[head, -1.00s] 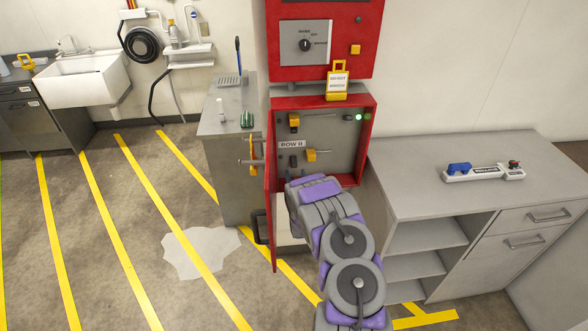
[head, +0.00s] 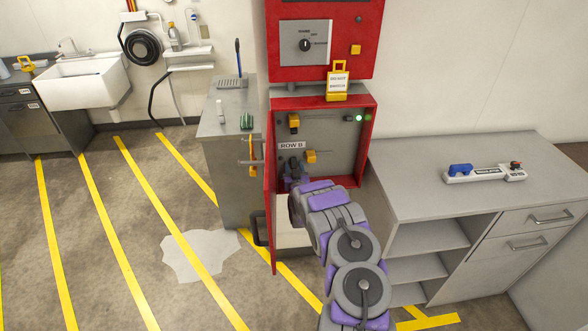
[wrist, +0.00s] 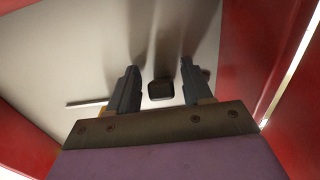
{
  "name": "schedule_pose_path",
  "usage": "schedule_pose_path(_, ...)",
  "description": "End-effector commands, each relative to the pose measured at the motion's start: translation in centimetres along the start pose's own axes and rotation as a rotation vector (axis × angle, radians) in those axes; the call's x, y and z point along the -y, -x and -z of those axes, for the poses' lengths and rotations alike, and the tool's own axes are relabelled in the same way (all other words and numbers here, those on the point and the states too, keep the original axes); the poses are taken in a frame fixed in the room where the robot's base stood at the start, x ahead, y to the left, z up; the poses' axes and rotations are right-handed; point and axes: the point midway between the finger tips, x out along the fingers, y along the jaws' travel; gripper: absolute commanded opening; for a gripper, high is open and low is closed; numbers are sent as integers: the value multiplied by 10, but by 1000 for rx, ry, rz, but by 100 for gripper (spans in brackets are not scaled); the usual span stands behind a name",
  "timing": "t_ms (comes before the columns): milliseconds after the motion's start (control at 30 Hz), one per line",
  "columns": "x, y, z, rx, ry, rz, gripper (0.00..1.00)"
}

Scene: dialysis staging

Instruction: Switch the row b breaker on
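The red cabinet (head: 368,140) stands open, its door swung out to the left. A "ROW B" label (head: 291,145) is on the grey panel inside. A yellow lever (head: 310,156) is to the right, just below the label. My gripper (head: 293,170) is at the lower left of the panel, below the label. In the wrist view my gripper (wrist: 158,74) is open, with its dark fingers on either side of a small black block (wrist: 161,90). Gaps show beside the block. It may be the row B breaker, but I cannot tell its position.
Another yellow lever (head: 293,121) and a green light (head: 359,117) are higher on the panel. A yellow tagged lock (head: 338,82) hangs above the opening. Steel counters stand left (head: 220,120) and right (head: 430,190) of the cabinet.

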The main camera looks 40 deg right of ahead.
Motion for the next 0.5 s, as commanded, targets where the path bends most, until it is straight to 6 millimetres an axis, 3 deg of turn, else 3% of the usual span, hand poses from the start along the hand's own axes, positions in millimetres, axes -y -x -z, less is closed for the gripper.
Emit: schedule_pose_path(500,0,0,0,1,0,0,2)
